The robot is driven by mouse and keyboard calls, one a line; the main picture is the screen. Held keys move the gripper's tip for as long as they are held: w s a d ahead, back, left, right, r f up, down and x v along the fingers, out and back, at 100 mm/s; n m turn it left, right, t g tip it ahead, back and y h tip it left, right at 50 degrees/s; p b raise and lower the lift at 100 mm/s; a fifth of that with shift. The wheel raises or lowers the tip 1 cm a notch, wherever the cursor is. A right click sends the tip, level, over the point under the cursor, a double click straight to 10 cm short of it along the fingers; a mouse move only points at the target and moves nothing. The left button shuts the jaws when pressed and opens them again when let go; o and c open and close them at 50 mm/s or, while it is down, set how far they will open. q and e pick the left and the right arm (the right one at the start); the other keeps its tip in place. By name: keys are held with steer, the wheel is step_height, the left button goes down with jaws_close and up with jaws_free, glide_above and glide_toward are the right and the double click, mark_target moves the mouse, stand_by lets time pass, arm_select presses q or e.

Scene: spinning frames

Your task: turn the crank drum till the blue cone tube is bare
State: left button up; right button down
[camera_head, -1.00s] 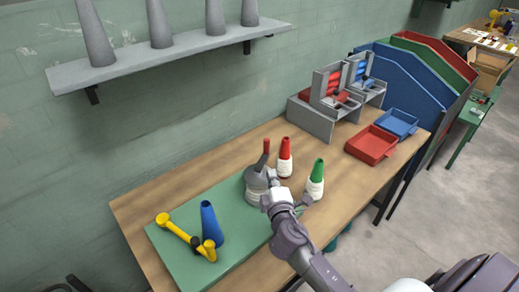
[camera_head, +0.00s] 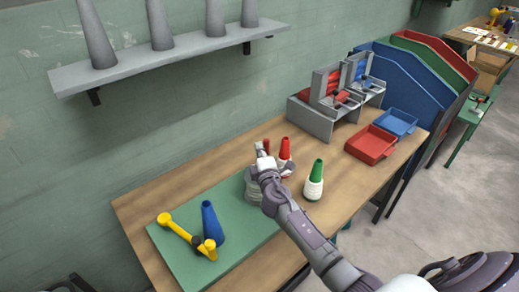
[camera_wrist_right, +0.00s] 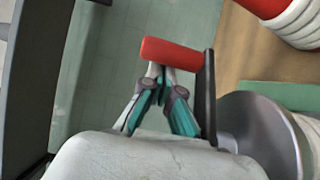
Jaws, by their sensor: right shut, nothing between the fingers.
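The blue cone tube (camera_head: 211,222) stands on the green mat (camera_head: 175,262); no yarn shows on its visible side. The grey crank drum (camera_head: 252,187) stands at the mat's far right end, partly hidden by my right arm. Its red crank handle (camera_head: 266,145) also shows in the right wrist view (camera_wrist_right: 172,53), on a dark crank arm (camera_wrist_right: 209,98) beside the drum (camera_wrist_right: 262,135). My right gripper (camera_head: 261,152) is shut and empty. Its fingertips (camera_wrist_right: 160,72) meet at the handle's near side; I cannot tell whether they touch it. My left gripper is not in view.
A yellow-ended bar (camera_head: 182,231) lies beside the blue tube. A red cone (camera_head: 285,148) and a green cone (camera_head: 315,178) with pale yarn stand right of the drum. Red (camera_head: 370,145) and blue (camera_head: 397,122) trays and grey stands are farther right. A shelf (camera_head: 130,62) hangs above.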

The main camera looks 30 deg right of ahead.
steer(key=h+b, duration=0.1)
steer(key=m+h+b, duration=0.1)
steer(key=m+g+b, duration=0.1)
steer(key=shift+s+d+f+h, duration=0.25)
steer(key=shift+h, duration=0.15)
steer(key=shift+s+d+g+h, duration=0.1)
steer(key=shift+g+h, duration=0.2)
steer(key=shift+s+d+r+b, duration=0.1)
steer(key=shift+d+r+b, duration=0.05)
steer(key=shift+b, duration=0.15)
steer(key=shift+d+r, duration=0.1)
steer(key=shift+s, duration=0.1)
